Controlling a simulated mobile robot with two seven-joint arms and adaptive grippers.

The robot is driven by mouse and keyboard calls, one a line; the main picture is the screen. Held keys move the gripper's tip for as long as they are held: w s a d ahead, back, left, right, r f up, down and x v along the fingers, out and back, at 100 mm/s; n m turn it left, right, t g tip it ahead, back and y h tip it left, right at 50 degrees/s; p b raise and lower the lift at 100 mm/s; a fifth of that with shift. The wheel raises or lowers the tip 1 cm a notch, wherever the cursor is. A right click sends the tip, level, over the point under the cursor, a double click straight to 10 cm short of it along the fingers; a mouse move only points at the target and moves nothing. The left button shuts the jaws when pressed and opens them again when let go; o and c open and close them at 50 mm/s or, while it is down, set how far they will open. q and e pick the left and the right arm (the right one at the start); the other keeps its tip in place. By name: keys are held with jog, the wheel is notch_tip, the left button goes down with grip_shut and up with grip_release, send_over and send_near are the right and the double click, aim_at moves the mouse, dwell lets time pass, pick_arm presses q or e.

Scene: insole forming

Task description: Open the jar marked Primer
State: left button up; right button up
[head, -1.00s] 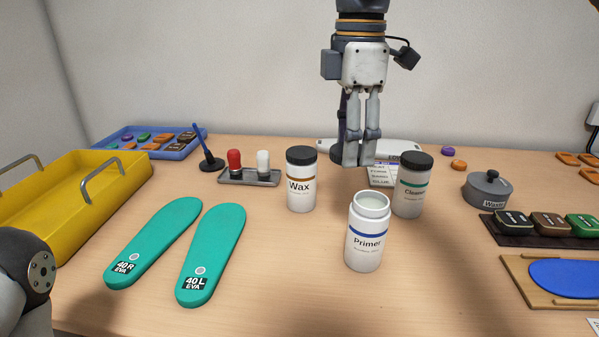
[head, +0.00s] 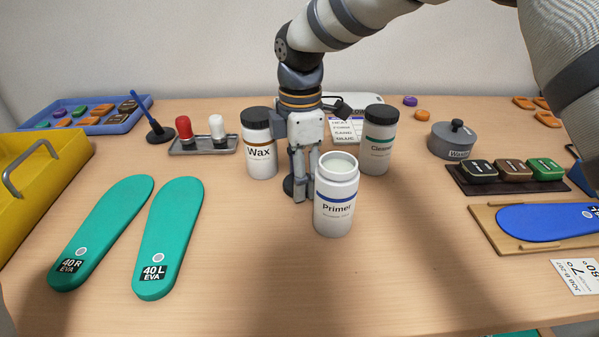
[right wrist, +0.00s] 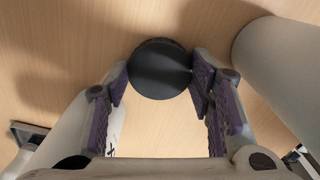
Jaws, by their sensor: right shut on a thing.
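The white Primer jar (head: 335,212) with a blue band stands upright on the table, its mouth uncovered and pale inside. My right gripper (head: 302,197) points down just left of and behind it. It is shut on a round black lid (head: 289,187), partly hidden behind the fingers. In the right wrist view the lid (right wrist: 160,68) sits between the fingertips, low over the wood; I cannot tell whether it touches the table. The large white cylinder at the right there looks like the Primer jar (right wrist: 285,75). My left gripper is not in view.
The Wax jar (head: 261,155) stands close left of my right gripper, the Cleaner jar (head: 377,150) behind right; both have black lids. Two green insoles (head: 168,235) lie left. The Waste pot (head: 452,142) and a blue insole (head: 545,222) are right. The front middle is bare.

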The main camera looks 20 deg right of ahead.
jog(key=o, duration=1.3)
notch_tip(320, 180, up, 12)
